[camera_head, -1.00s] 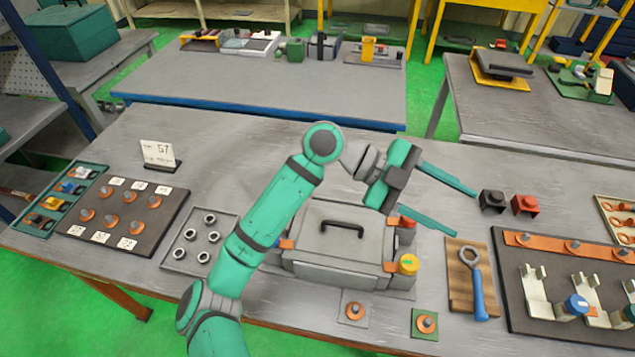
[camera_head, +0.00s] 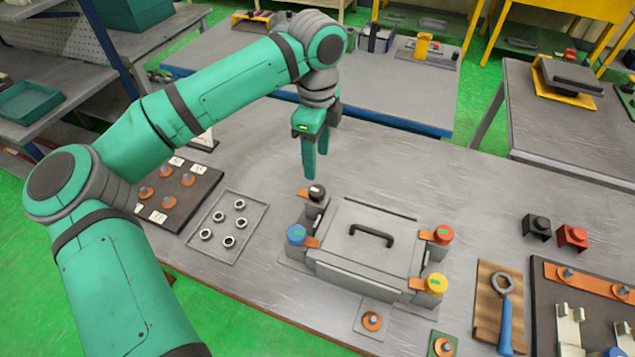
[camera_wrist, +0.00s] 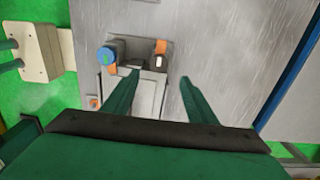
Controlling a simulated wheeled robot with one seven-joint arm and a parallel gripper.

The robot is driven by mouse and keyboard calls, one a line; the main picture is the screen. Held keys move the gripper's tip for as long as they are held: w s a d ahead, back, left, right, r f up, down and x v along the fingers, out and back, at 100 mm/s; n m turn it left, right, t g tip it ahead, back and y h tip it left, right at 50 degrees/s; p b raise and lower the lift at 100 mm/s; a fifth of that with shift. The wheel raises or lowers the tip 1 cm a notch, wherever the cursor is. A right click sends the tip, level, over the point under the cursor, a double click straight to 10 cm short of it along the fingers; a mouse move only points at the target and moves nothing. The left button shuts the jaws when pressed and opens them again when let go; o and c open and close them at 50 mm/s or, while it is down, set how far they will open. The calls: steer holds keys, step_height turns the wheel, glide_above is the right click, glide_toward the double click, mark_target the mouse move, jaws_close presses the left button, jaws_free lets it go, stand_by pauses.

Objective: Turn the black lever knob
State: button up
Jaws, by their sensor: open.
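The black lever knob (camera_head: 316,192) sits on the back left corner of the grey box (camera_head: 345,222), with an orange lever beside it. My gripper (camera_head: 315,164) is open and empty, pointing down, just above the black knob in the head view and apart from it. In the wrist view the black knob (camera_wrist: 161,62) shows between and beyond the two spread fingers (camera_wrist: 160,77); part of the box is hidden by the left finger.
The box also carries a blue knob (camera_head: 296,234), a red knob (camera_head: 443,233) and a yellow knob (camera_head: 436,284). A black handle (camera_head: 371,236) rises from its lid. A tray of nuts (camera_head: 228,250) lies to the left. The table behind the box is clear.

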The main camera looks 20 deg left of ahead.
mark_target(317, 190)
steer(key=f, duration=0.9)
steer(key=shift+s+d, duration=0.15)
steer(key=shift+s, duration=0.05)
steer(key=shift+f, duration=0.75)
steer(key=shift+c, duration=0.3)
steer(key=shift+w, duration=0.1)
steer(key=c, duration=1)
